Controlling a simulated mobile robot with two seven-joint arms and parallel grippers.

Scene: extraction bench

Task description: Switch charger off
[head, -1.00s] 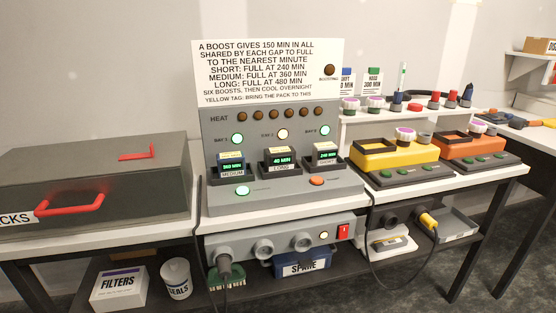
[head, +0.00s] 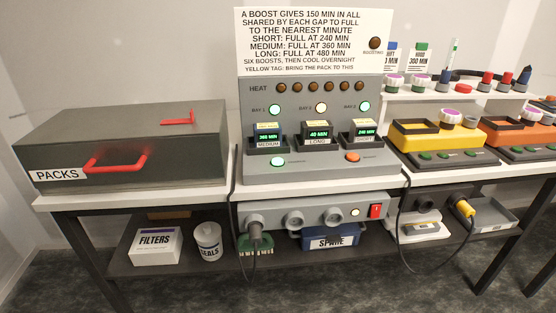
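The charger (head: 330,168) is a grey unit on the bench with three bays holding packs. Their displays read 360 MIN on the medium pack (head: 268,138), 40 MIN on the long pack (head: 318,134) and 240 MIN on the short pack (head: 365,132). The bay lamps are lit, two green and the middle one pale yellow. A green button (head: 277,162) and an orange button (head: 352,157) sit on its front. Below the bench top, a grey power strip (head: 300,218) carries a red rocker switch (head: 376,211) and a lit lamp (head: 355,212). Neither gripper is in view.
A dark box labelled PACKS (head: 120,142) with a red handle stands left. Yellow (head: 425,135) and orange (head: 512,133) devices stand right. The lower shelf holds a FILTERS box (head: 156,246), a SEALS tub (head: 208,240) and a blue SPARE bin (head: 330,238). Cables hang in front.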

